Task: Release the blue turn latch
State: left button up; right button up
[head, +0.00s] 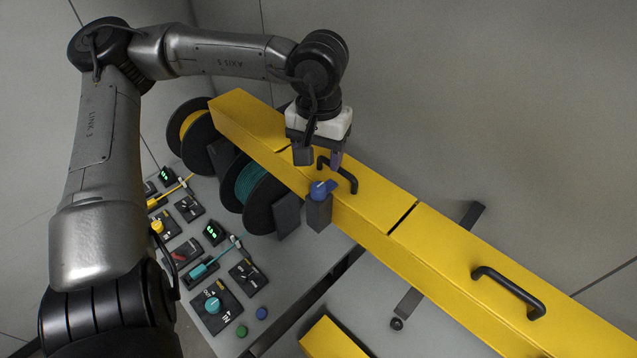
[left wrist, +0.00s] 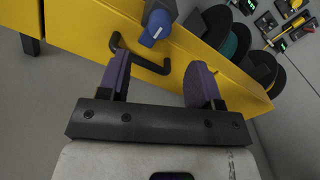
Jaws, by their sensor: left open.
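The blue turn latch (head: 322,190) sits on top of a dark grey block (head: 319,213) at the front side of the yellow duct. My left gripper (head: 320,160) is open and empty, above the duct and just behind the latch, pointing down. In the left wrist view the blue latch (left wrist: 158,25) shows past the two purple fingertips (left wrist: 160,82), near the top, apart from them. A black handle (head: 338,174) on the duct's lid lies close to the fingers, and in the left wrist view it (left wrist: 140,58) crosses between them. My right gripper is not in view.
The long yellow duct (head: 440,245) runs diagonally, with a second black handle (head: 508,291) on the right. Spools with yellow (head: 190,125) and teal (head: 250,185) windings stand beside it. Panels with dials, cables and green displays (head: 213,232) lie at lower left.

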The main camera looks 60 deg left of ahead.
aim_at(320, 187)
pick_arm(q)
notch_tip(320, 187, down, 9)
jog(key=shift+r+p, duration=0.1)
jog(key=shift+p, duration=0.6)
jog(key=shift+c, duration=0.4)
jog(key=c, duration=0.8)
jog(key=shift+f+n+b, duration=0.2)
jog(key=shift+n+b, duration=0.1)
jog(key=shift+b, duration=0.25)
jog(key=shift+c, duration=0.2)
jog(key=n+b, duration=0.7)
jog(key=b, duration=0.2)
jog(key=shift+f+b, duration=0.1)
jog(key=shift+b, duration=0.3)
jog(key=n+b, duration=0.4)
jog(key=n, duration=0.1)
jog(key=shift+n, duration=0.4)
jog(key=shift+n+b, duration=0.8)
jog(key=shift+n, duration=0.3)
jog(key=shift+o, duration=0.4)
jog(key=shift+r+n+b, duration=0.25)
jog(key=shift+n+b, duration=0.3)
jog(key=shift+n, duration=0.55)
jog(key=shift+d+r, duration=0.1)
